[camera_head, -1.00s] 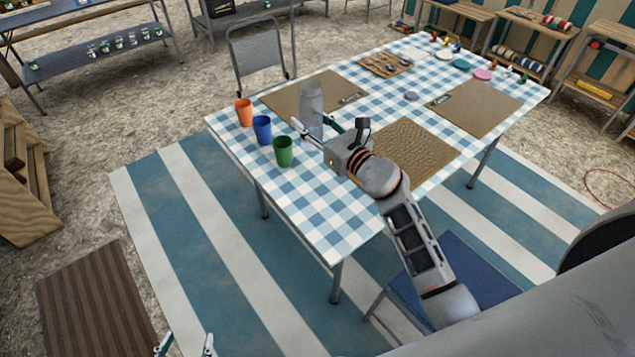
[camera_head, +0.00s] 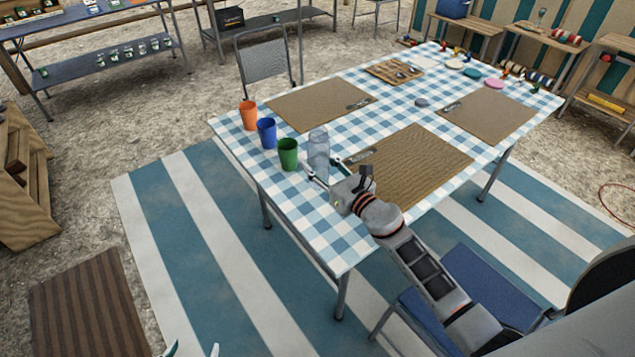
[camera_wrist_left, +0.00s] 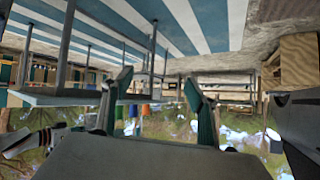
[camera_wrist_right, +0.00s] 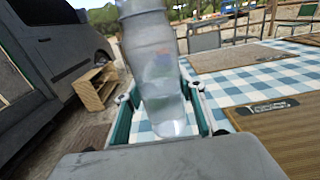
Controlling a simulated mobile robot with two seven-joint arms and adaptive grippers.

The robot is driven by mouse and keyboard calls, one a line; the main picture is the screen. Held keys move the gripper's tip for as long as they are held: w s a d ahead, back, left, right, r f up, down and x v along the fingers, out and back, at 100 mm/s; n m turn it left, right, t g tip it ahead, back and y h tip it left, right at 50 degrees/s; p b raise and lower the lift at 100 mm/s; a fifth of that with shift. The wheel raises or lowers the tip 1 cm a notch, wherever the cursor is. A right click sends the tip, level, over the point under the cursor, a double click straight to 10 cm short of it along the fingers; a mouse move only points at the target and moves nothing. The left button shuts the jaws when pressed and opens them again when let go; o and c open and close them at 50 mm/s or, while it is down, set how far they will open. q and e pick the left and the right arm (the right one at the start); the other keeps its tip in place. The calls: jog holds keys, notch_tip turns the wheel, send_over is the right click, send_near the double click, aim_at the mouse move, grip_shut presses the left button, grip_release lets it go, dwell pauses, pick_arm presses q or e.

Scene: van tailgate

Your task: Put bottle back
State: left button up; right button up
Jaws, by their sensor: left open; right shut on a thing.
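A clear, greyish bottle (camera_head: 318,152) stands upright at the near left part of the checkered table (camera_head: 335,240), right of the green cup (camera_head: 288,153). My right gripper (camera_head: 322,174) is shut on the bottle, with a finger on each side of it. In the right wrist view the bottle (camera_wrist_right: 160,75) rises between the fingers, with the checkered cloth behind its base. I cannot tell whether its base touches the cloth. My left gripper (camera_head: 192,350) is open and empty at the bottom edge of the head view. Its fingers (camera_wrist_left: 160,95) show spread in the left wrist view.
A blue cup (camera_head: 266,132) and an orange cup (camera_head: 249,114) line up behind the green one. Brown placemats (camera_head: 420,160) and a cutlery tray (camera_head: 394,71) lie on the table. A blue chair (camera_head: 490,285) stands below my right arm. The table's near left corner is clear.

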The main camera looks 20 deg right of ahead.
jog(key=shift+f, duration=0.25)
jog(key=shift+f+b, duration=0.25)
jog(key=shift+b, duration=0.1)
notch_tip(320, 180, down, 3)
jog(key=b, duration=0.2)
jog(key=shift+f+b, duration=0.15)
jog(key=shift+b, duration=0.15)
jog(key=shift+f, duration=0.35)
jog(key=shift+r, duration=0.25)
jog(key=shift+f+b, duration=0.25)
jog(key=shift+b, duration=0.1)
jog(key=o, duration=0.9)
jog(key=shift+f, duration=0.1)
jog(key=o, duration=0.5)
pick_arm(q)
jog(key=f, duration=0.4)
jog(key=shift+s+a+f, duration=0.35)
jog(key=shift+f, duration=0.05)
